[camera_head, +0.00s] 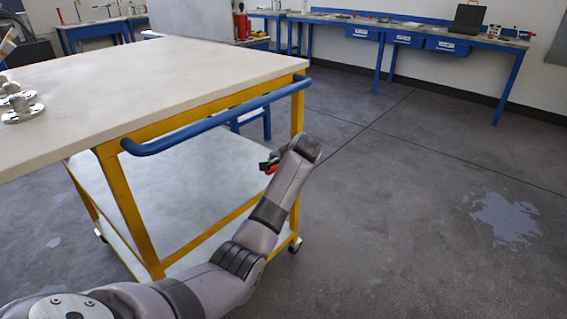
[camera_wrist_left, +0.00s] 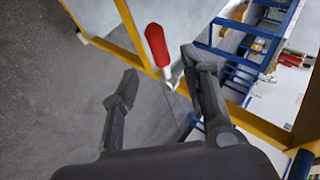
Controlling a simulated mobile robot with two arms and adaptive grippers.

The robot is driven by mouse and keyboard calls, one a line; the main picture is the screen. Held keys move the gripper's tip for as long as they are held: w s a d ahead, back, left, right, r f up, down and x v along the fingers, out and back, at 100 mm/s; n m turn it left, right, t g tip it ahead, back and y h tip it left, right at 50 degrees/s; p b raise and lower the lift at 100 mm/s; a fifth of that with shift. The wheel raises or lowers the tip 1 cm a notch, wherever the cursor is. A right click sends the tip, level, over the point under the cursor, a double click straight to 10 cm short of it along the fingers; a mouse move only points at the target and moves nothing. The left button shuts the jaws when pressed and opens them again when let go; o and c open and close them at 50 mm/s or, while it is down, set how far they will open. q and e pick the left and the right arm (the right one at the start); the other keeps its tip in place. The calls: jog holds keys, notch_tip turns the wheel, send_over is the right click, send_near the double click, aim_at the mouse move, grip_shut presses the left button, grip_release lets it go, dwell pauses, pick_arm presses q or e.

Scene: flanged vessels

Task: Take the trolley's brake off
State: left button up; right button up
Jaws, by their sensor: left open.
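The trolley (camera_head: 150,75) has a pale top, a yellow frame and a blue push handle (camera_head: 220,120). Its brake lever has a red grip (camera_wrist_left: 156,45) and a pale lower part by the yellow frame in the left wrist view. In the head view only a small bit of red (camera_head: 271,170) shows beside my gripper. My left gripper (camera_wrist_left: 159,60) is open, its two dark fingers on either side of the lever. The right finger is close to the lever; I cannot tell whether they touch. In the head view my left gripper (camera_head: 265,165) is mostly hidden by my wrist. My right gripper is out of view.
Metal flanged parts (camera_head: 20,103) stand on the trolley top at the left. The trolley has a lower shelf (camera_head: 170,190) and castors (camera_head: 295,245). A blue workbench (camera_head: 410,40) runs along the back wall. The floor to the right is clear, with a pale patch (camera_head: 505,218).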

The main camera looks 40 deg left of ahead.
pick_arm(q)
jog(key=shift+v, duration=1.65)
